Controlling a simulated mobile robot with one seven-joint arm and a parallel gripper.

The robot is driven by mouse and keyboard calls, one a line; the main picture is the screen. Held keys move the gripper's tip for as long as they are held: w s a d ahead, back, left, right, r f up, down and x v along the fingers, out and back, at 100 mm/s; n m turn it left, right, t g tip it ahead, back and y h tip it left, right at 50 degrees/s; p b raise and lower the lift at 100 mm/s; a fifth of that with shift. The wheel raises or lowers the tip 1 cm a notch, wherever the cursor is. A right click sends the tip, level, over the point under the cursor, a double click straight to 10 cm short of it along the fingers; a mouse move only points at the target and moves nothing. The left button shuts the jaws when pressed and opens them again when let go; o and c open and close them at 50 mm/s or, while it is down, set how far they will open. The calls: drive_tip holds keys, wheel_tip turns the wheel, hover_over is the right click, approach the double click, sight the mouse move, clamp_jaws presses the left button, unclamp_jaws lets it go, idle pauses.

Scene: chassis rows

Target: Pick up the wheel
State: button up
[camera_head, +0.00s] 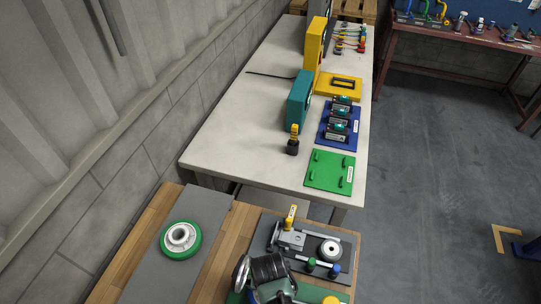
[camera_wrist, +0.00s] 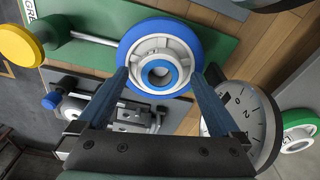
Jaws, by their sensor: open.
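A wheel with a blue rim and a pale grey hub (camera_wrist: 139,53) lies in front of my gripper in the wrist view, over a green plate (camera_wrist: 85,27). My gripper (camera_wrist: 158,76) is open, with one finger at each side of the wheel's near part. I cannot tell whether the fingers touch the rim. This blue wheel does not show in the head view, where my arm covers the area. A second wheel, with a green rim (camera_head: 181,254), lies flat on a grey mat (camera_head: 202,208); it also shows at the wrist view's right edge (camera_wrist: 299,127).
A round dial gauge (camera_wrist: 247,112) stands close to my right finger in the wrist view. A grey plate with a metal fixture (camera_head: 290,240) lies beyond my arm. The white table (camera_head: 240,120) behind holds a green plate (camera_head: 330,170) and several coloured parts.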

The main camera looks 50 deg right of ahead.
drive_tip(key=shift+f, duration=0.4)
drive_tip(key=shift+d, duration=0.1)
clamp_jaws()
